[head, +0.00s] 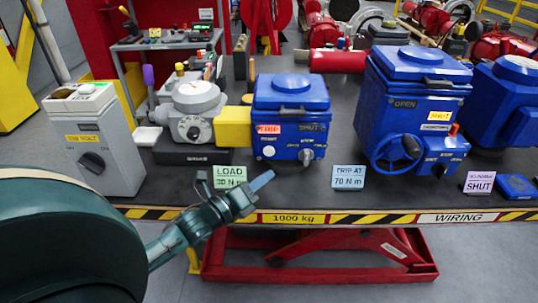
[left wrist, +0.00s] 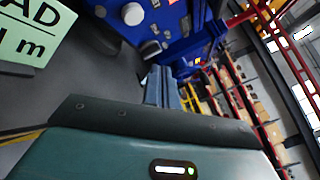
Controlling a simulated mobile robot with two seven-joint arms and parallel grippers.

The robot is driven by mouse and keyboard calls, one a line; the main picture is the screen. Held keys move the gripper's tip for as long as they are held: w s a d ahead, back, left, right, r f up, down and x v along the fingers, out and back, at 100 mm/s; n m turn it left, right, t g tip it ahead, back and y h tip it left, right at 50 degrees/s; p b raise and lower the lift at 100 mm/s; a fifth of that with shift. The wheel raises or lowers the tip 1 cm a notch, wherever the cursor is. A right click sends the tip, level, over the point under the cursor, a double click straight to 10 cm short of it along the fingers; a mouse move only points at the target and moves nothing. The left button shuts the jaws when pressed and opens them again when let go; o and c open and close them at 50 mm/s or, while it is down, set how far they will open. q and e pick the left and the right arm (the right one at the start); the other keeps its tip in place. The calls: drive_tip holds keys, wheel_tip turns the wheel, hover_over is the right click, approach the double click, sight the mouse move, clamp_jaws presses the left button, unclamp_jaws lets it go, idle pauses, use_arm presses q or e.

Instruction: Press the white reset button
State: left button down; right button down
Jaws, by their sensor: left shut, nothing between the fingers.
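The white reset button (head: 269,151) appears to be the small round white one on the lower left front of the middle blue actuator (head: 291,112), below a red label. It also shows in the left wrist view (left wrist: 133,14) near the top edge. My left gripper (head: 262,181) is shut and empty, its blue fingertips in front of and below the button and apart from it in the head view. The fingers also show in the left wrist view (left wrist: 163,84). My right gripper is not in view.
A green LOAD card (head: 229,176) stands just behind my left gripper. A TRIP AT card (head: 348,177) stands to its right. A dark knob (head: 306,156) sits right of the button. A grey control box (head: 95,140) is at left. The striped bench edge (head: 380,218) runs below.

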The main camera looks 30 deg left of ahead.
sight(274, 152)
use_arm(q)
drive_tip(key=w+a, duration=0.1)
drive_tip(key=w+a+b, duration=0.1)
drive_tip(key=w, duration=0.1)
drive_tip(key=shift+w+f, duration=0.1)
drive_tip(key=shift+w, duration=0.05)
drive_tip(key=shift+w+a+b, duration=0.5)
drive_tip(key=shift+w, duration=0.35)
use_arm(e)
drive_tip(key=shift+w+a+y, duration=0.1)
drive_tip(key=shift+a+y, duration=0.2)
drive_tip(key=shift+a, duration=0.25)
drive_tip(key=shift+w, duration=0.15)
use_arm(q)
drive_tip(key=shift+w+a, duration=0.1)
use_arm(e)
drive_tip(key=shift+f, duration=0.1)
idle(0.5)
use_arm(q)
drive_tip(key=shift+w+a, duration=0.15)
drive_tip(key=shift+w, duration=0.1)
